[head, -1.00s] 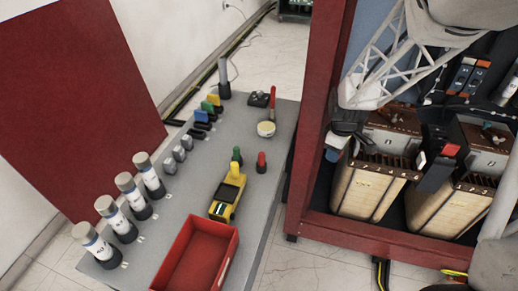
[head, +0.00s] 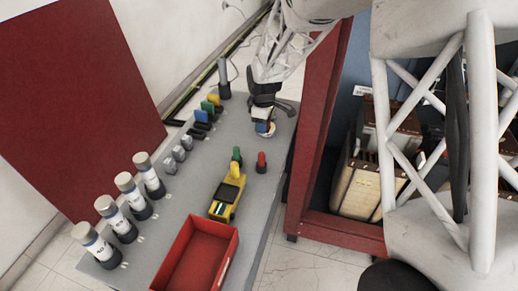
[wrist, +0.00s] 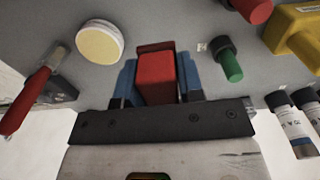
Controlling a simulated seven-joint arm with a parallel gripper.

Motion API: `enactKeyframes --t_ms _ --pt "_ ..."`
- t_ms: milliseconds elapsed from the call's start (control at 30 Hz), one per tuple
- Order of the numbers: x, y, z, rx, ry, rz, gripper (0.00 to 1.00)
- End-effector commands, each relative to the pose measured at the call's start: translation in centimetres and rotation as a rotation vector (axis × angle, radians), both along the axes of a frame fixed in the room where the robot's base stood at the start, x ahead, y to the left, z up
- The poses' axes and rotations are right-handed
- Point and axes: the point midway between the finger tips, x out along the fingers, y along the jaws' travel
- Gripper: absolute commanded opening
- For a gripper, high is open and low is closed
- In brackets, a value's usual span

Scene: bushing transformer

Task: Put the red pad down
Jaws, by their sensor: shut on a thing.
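In the wrist view the red pad (wrist: 157,77) is a small red block between the two blue fingers of my gripper (wrist: 157,85). The fingers are shut on it, and the grey bench top lies beyond. I cannot tell whether the pad touches the bench. In the head view my gripper (head: 262,128) points down at the far right part of the bench (head: 215,165). The pad cannot be made out there.
In the wrist view a pale round tin (wrist: 100,42) and a red-handled tool (wrist: 27,100) lie left of the pad. A green plug (wrist: 226,62) stands right. In the head view a red plug (head: 261,162), yellow meter (head: 226,196) and red bin (head: 232,258) are nearer.

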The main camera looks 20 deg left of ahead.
Motion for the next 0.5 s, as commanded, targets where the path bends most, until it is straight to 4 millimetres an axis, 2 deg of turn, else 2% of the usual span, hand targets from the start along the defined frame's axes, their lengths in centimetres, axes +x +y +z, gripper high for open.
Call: enactKeyframes --t_ms 133,500 --pt "0.21 1.37 -0.03 0.0 0.0 0.004 0.05" --pt "0.24 1.56 -0.03 0.0 0.0 0.003 0.05"
